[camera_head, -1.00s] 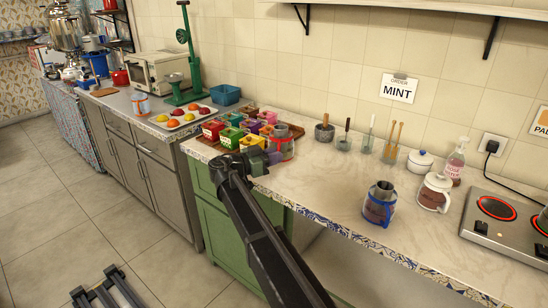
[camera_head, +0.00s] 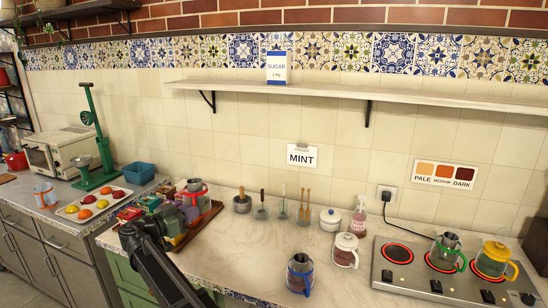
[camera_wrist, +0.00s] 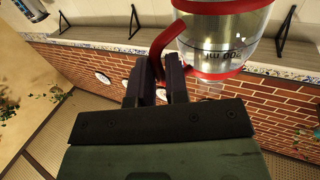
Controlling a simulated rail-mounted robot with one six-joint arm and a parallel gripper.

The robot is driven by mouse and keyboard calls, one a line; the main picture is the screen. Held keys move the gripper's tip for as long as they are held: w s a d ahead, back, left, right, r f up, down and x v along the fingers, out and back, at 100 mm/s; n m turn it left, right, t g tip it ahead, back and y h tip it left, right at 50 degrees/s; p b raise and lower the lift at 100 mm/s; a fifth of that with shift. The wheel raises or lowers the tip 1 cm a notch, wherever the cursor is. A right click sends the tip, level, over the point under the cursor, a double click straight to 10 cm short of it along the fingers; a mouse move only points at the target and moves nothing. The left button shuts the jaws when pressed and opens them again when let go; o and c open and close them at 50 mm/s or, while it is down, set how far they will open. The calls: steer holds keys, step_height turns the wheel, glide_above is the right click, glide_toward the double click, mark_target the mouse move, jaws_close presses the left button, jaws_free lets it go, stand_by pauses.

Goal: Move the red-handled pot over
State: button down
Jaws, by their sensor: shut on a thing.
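The red-handled pot (camera_wrist: 222,35) is a clear glass vessel with red bands and volume marks. In the wrist view my gripper (camera_wrist: 160,70) is shut on its red handle (camera_wrist: 168,40), with the body to the right of the fingers. In the head view my gripper (camera_head: 160,222) is over the left part of the marble counter, by the tray of colourful boxes. The pot (camera_head: 194,188) shows just right of it, partly hidden by the gripper and boxes. I cannot tell whether its base touches anything.
A blue-handled pot (camera_head: 300,274) stands near the counter's front edge. A green-handled pot (camera_head: 446,252) and a yellow-handled pot (camera_head: 494,258) stand on the cooktop (camera_head: 405,283). The counter (camera_head: 240,255) left of the blue-handled pot is clear.

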step_height(320, 180, down, 20)
steer(key=b, duration=2)
steer(key=shift+f, duration=0.15)
steer(key=shift+r, duration=0.3)
steer(key=shift+f, duration=0.2)
steer(key=c, duration=1.1)
jaws_free()
steer(key=shift+r, duration=0.25)
steer(key=v, duration=1.2)
steer(key=shift+s, duration=0.1)
